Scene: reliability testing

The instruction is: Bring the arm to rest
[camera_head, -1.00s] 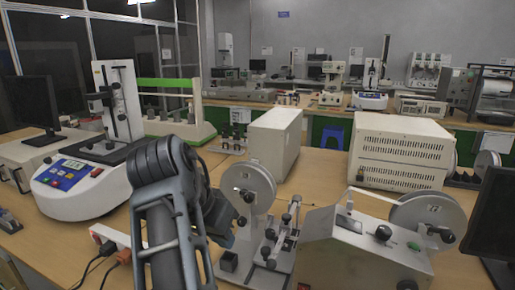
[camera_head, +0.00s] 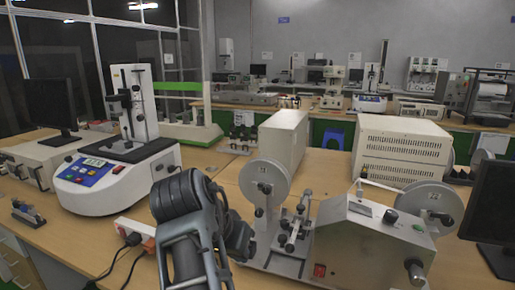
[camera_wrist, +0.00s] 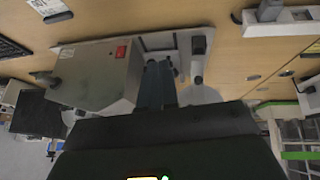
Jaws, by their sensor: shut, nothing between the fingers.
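My arm (camera_head: 190,235) rises from the bottom of the head view, bent at a dark ribbed joint, in front of the bench. Its dark end part reaches right toward the reel machine (camera_head: 365,240), but the fingers cannot be made out there. In the wrist view my gripper (camera_wrist: 159,68) shows as two grey-blue fingers close together, shut and empty. They point toward the machine's base plate, beside its grey box (camera_wrist: 100,75) with a red switch. Whether they touch anything cannot be told.
A white tester with a blue panel (camera_head: 90,188) stands left of my arm. A power strip (camera_head: 135,232) with cables lies close by. Beige cabinets (camera_head: 400,150) and a dark monitor (camera_head: 490,215) stand to the right. Some bare wooden bench (camera_head: 60,240) shows at lower left.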

